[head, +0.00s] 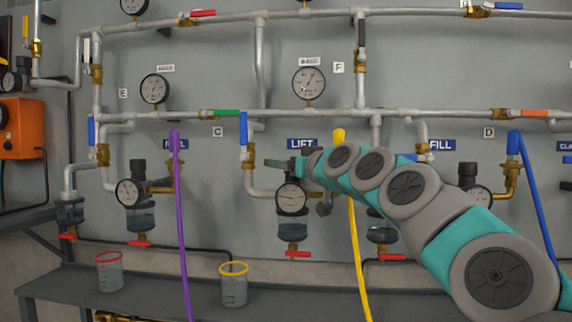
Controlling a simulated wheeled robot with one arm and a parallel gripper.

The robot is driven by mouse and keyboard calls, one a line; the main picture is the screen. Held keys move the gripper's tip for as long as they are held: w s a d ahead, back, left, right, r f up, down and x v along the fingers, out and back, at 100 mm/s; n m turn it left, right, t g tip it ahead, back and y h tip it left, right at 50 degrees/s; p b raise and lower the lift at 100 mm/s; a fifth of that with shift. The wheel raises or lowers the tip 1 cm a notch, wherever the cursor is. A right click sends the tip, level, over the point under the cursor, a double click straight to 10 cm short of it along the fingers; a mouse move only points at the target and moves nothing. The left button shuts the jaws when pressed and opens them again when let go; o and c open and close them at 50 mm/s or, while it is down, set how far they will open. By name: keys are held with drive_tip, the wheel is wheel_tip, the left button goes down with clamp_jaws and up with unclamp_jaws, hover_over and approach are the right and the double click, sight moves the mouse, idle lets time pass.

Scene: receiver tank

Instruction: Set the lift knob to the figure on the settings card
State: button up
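The blue LIFT label (302,143) is on the grey wall panel at the middle of the head view. Below it is a regulator with a round gauge (291,197) and a clear bowl (292,232) with a red lever under it. My arm reaches in from the lower right, and its end covers the place above this gauge. The lift knob is hidden there. My gripper (284,164) is at that place, seen small and side-on; its fingers cannot be made out, nor whether it touches the knob. I cannot make out a settings card.
A purple hose (180,220) hangs left of the LIFT regulator and a yellow hose (354,240) right of it. A blue hose (538,200) is at the far right. A red-rimmed beaker (110,272) and a yellow-rimmed beaker (234,285) stand on the dark bench (150,300).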

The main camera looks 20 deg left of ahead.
clamp_jaws()
idle(0.6)
drive_tip(key=shift+w+d+m+t+h+p, duration=0.2)
drive_tip(key=shift+m+t+h+p, duration=0.4)
drive_tip(key=shift+t+h+p, duration=0.25)
drive_tip(key=shift+m+t+h+p, duration=0.25)
drive_tip(key=shift+m+t+p, duration=0.05)
drive_tip(key=shift+m+t, duration=0.1)
drive_tip(key=shift+w+d+r+m+t+h+p, duration=0.1)
drive_tip(key=shift+w+d+m+t+h+p, duration=0.1)
drive_tip(key=shift+m+t+h+p, duration=0.7)
drive_tip(key=shift+w+d+m+t+h+p, duration=0.15)
drive_tip(key=shift+m+t+h+p, duration=0.4)
drive_tip(key=shift+h+p, duration=0.65)
drive_tip(key=shift+d+m+h+p, duration=0.2)
drive_tip(key=shift+m+h+p, duration=0.4)
drive_tip(key=shift+m+h, duration=0.1)
